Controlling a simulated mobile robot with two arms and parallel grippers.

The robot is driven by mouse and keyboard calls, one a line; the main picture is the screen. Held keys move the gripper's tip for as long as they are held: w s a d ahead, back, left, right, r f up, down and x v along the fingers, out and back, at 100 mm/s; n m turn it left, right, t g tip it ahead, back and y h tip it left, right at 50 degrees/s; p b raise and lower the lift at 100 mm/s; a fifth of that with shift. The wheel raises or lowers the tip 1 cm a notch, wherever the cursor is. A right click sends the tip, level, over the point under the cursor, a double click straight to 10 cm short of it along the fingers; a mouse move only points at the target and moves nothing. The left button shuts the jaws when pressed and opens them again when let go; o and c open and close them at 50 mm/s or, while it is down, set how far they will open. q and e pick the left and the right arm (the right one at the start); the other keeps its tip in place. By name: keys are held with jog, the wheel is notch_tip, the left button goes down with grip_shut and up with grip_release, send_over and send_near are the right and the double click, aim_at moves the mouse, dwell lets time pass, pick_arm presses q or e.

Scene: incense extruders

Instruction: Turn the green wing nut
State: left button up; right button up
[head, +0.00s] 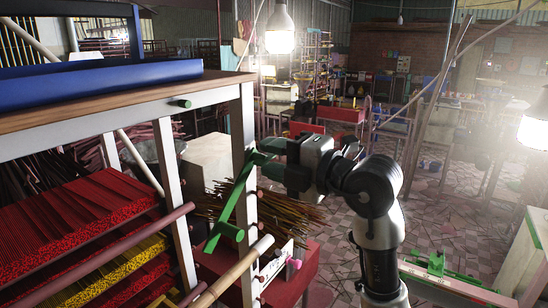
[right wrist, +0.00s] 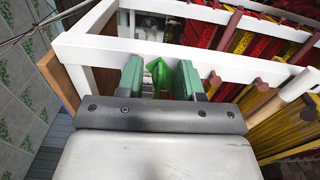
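The green wing nut (right wrist: 158,74) is on the white frame (right wrist: 190,55) and sits between the two fingers of my right gripper (right wrist: 160,80) in the right wrist view. The fingers are spread to either side of it, and a gap shows on each side. In the head view my right gripper (head: 272,160) reaches in from the right to the white upright post (head: 243,130). There the green wing nut (head: 259,157) shows only partly at its fingertips. A long green bar (head: 237,202) slants down from that spot to the lower left. My left gripper is out of view.
A wooden rack top with a blue tray (head: 100,82) is at the left, above shelves of red (head: 75,215) and yellow incense bundles. Wooden rods (head: 235,270) stick out at the front. A red cabinet (head: 290,282) stands below. The tiled floor (head: 460,205) at the right is mostly open.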

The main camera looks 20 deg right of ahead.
jog(key=b+v, duration=0.3)
jog(key=v, duration=0.8)
jog(key=shift+b, duration=0.35)
